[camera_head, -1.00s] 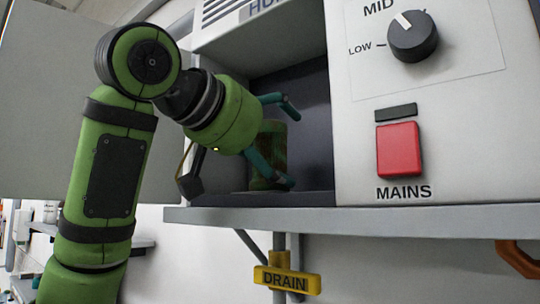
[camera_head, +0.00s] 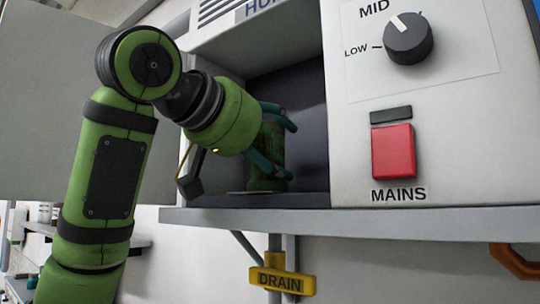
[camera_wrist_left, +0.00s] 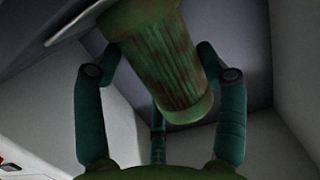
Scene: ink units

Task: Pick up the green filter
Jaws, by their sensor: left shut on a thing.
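The green filter (camera_head: 269,140) is a ribbed green cylinder with brownish streaks. It stands upright inside the open compartment of the white unit, near its floor. My left gripper (camera_head: 281,146) reaches in from the left, its teal fingers closed around the filter. In the left wrist view the filter (camera_wrist_left: 165,60) fills the space between the fingers, with a wider rim at its near end. Whether its base touches the compartment floor is hard to tell. My right gripper is out of view.
The compartment's dark back wall (camera_head: 306,110) lies close behind the filter. An open grey door (camera_head: 45,130) is at the left. The front panel at right has a black knob (camera_head: 408,38) and a red MAINS switch (camera_head: 393,151). A yellow DRAIN handle (camera_head: 282,281) hangs below the ledge (camera_head: 370,220).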

